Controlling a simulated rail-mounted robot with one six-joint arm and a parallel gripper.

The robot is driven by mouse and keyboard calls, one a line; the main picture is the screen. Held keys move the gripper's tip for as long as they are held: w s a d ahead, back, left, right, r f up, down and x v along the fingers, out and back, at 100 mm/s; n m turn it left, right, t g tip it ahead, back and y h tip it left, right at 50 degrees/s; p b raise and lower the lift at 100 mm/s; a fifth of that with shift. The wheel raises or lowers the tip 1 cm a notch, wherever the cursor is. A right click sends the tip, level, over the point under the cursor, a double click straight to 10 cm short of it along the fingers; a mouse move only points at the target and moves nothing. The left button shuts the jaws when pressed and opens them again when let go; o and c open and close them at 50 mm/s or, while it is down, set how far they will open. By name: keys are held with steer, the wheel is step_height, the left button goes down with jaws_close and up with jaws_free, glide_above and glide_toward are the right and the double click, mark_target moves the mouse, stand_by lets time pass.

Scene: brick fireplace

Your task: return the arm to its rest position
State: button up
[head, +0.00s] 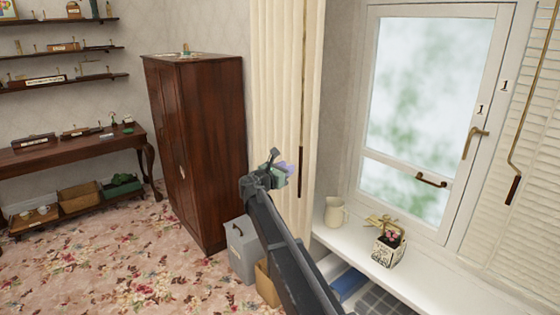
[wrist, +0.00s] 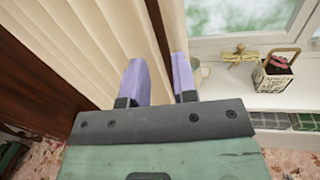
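My gripper (wrist: 160,80) shows in the wrist view with its two purple fingers apart and nothing between them. In the head view my gripper (head: 285,168) is raised at the end of my dark arm, in front of the cream blind (head: 285,90). The fingertips are partly hidden there by the wrist. The wrist view shows the blind's slats (wrist: 90,45) behind and left of the fingers. I cannot tell how far the fingers are from the blind.
A dark wooden wardrobe (head: 205,150) stands left of my gripper. A grey box (head: 241,250) stands below it. Right, a white sill (head: 345,243) holds a cream jug (head: 335,212) and a small flower basket (head: 388,248) under the window. Open carpet (head: 110,270) lies at left.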

steer(key=s+d+f+m+g+y, duration=0.2)
steer(key=s+d+f+m+g, duration=0.15)
steer(key=s+f+m, duration=0.45)
steer(key=s+d+f+m+g+y, duration=0.25)
steer(key=s+f+m+g, duration=0.2)
steer(key=s+m, duration=0.6)
steer(key=s+f+m+g+y, duration=0.2)
steer(key=s+m+y, duration=0.2)
steer(key=s, duration=0.9)
steer(key=s+d+f+m+g+y, duration=0.1)
steer(key=s+f+m+g+y, duration=0.1)
steer(key=s, duration=1.1)
steer(key=shift+s+d+f+m+g+y, duration=0.2)
steer(key=shift+f+m+g+y, duration=0.2)
steer(key=shift+m+y, duration=0.6)
